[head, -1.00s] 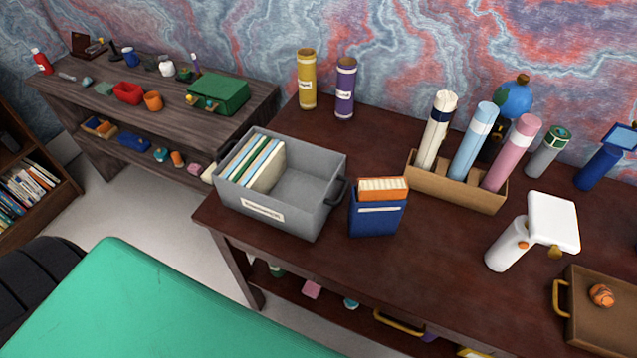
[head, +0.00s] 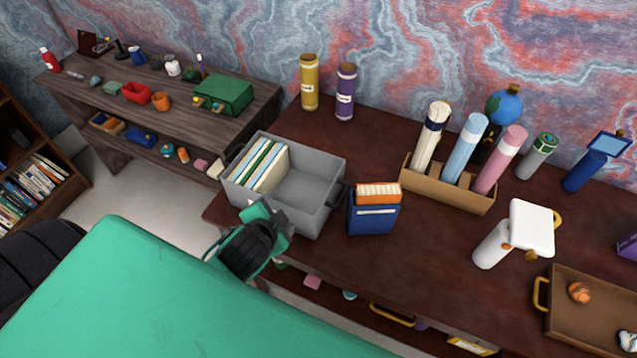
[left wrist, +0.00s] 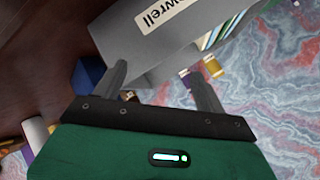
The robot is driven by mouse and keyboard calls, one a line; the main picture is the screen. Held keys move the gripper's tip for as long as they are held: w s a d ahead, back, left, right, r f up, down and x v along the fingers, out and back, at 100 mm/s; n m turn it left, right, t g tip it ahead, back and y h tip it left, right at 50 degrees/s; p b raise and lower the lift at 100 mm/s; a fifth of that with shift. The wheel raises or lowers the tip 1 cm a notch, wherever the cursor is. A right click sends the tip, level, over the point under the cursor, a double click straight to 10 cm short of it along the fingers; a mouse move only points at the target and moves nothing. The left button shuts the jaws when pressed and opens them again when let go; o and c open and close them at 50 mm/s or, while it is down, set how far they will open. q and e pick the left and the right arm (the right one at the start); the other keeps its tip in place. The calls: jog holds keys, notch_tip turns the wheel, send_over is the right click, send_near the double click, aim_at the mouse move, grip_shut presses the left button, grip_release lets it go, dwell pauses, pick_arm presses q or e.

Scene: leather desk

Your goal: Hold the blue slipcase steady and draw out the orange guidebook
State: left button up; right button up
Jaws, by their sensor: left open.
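The blue slipcase (head: 374,221) stands upright on the dark red-brown desk, just right of the grey bin. The orange guidebook (head: 378,201) sits in it, its orange cover and pale page edges showing above the slipcase's open top. My left gripper (head: 262,218) is in front of the grey bin, left of the slipcase and apart from it. In the left wrist view its two dark fingers (left wrist: 158,75) are spread with nothing between them. My right gripper is in no view.
The grey bin (head: 318,207) with several books stands left of the slipcase, its labelled front partly hidden by my left gripper. A tan holder (head: 437,196) with rolled tubes stands behind right. A white lamp-like object (head: 492,247) and a brown tray (head: 550,318) are farther right. Desk between is clear.

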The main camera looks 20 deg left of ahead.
pick_arm(q)
jog(key=w+d+r+m+t+h, duration=0.35)
jog(key=w+r+m+h, duration=0.2)
jog(key=m, duration=0.45)
jog(key=w+d+r+m+t+h, duration=0.2)
jog(key=w+r+m+t+h, duration=0.3)
jog(key=m, duration=0.5)
jog(key=m+g+h, duration=0.4)
jog(key=m+g, duration=0.9)
jog(key=m, duration=0.8)
send_near(371, 199)
jog(key=a+f, duration=0.2)
jog(key=a, duration=0.1)
jog(key=shift+t, duration=0.35)
jog(key=p+x, duration=0.5)
jog(key=x, duration=0.7)
jog(key=shift+w, duration=0.2)
jog(key=shift+w+d+f+y, duration=0.25)
jog(key=shift+d+f, duration=0.05)
jog(key=shift+d, duration=0.25)
jog(key=c, duration=1.1)
